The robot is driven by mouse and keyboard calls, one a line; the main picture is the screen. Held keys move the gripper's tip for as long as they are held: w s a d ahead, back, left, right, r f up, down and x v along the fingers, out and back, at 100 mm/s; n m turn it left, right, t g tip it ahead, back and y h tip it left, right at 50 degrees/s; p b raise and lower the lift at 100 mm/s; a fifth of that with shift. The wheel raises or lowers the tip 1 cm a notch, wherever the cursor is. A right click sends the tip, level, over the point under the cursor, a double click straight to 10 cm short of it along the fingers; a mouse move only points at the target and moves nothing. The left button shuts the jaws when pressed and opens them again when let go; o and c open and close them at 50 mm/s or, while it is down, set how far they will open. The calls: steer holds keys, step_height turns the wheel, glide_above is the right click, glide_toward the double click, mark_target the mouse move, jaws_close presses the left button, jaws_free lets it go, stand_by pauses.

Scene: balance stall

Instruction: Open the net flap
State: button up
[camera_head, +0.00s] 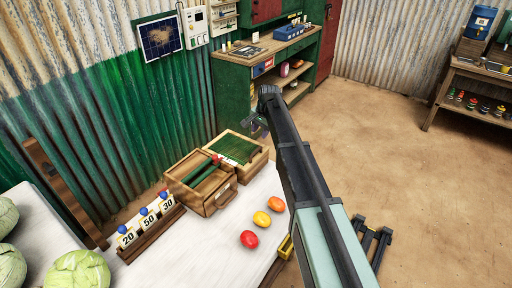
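Two wooden crates stand against each other at the far end of the white table. The back crate (258,162) has a flat dark green panel (236,147) over its top, which looks like the net flap and appears to lie flat. The front crate (222,198) has a handle on its side, green strips across its top and a small red part; whether these are a net is too small to tell.
Red, yellow and orange round fruits (262,219) lie on the table right of the crates. Number cards (149,220) with blue knobs stand left, near cabbages (80,270). A green workbench (232,90) stands behind.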

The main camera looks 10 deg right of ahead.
mark_target(256, 150)
steer(key=f+b, duration=0.3)
steer(key=w+f+b, duration=0.1)
steer(key=f+b, duration=0.2)
steer(key=f, duration=0.1)
steer(key=a+f+b, duration=0.1)
steer(key=f+b, duration=0.3)
steer(key=shift+w+a, duration=0.1)
steer(key=shift+w, duration=0.2)
steer(key=shift+r, duration=0.25)
jaws_close()
